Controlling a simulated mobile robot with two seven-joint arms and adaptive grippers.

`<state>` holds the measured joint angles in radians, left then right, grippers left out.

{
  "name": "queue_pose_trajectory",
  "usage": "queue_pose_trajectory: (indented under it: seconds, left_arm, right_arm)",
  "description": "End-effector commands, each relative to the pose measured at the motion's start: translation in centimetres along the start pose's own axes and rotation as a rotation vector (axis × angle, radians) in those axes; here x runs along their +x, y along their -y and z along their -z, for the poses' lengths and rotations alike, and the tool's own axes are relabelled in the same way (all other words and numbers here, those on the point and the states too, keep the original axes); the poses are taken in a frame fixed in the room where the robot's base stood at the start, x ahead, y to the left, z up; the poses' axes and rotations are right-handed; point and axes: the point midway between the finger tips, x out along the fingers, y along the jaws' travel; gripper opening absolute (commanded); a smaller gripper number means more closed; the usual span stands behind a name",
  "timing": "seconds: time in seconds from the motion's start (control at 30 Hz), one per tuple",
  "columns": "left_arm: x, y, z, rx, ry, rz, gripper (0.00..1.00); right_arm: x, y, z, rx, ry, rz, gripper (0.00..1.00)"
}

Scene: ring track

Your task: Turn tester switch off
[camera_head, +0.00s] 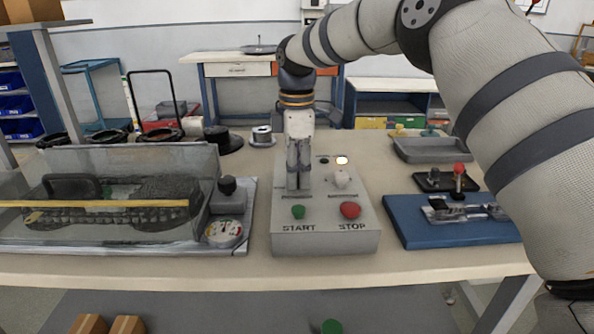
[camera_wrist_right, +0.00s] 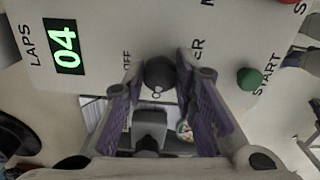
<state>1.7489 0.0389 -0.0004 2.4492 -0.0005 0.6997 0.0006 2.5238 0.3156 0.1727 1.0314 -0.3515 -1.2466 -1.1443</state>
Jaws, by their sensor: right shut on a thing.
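The grey control box (camera_head: 325,242) stands in the middle of the bench. My right gripper (camera_head: 298,184) points down onto its left part and hides the switch there in the head view. In the right wrist view, a dark round knob (camera_wrist_right: 160,73) sits between the fingertips of my right gripper, which is shut on it. The word OFF shows beside the knob, and a label ending in ER is partly covered by a finger. I cannot tell which way the knob points. My left gripper is not in view.
A lap display (camera_wrist_right: 64,46) reads 04. A clear-covered machine (camera_head: 120,165) stands left, a blue board (camera_head: 420,230) right.

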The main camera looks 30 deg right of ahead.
Motion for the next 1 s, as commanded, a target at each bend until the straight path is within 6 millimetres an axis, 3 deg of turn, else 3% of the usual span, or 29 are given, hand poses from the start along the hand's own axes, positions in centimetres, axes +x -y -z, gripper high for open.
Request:
queue_pose_trajectory:
  seconds: [1.0]
  left_arm:
    - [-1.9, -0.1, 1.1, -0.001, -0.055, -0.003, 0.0]
  right_arm:
    - [0.0, 0.1, 0.0, 0.899, 0.002, 0.0, 0.0]
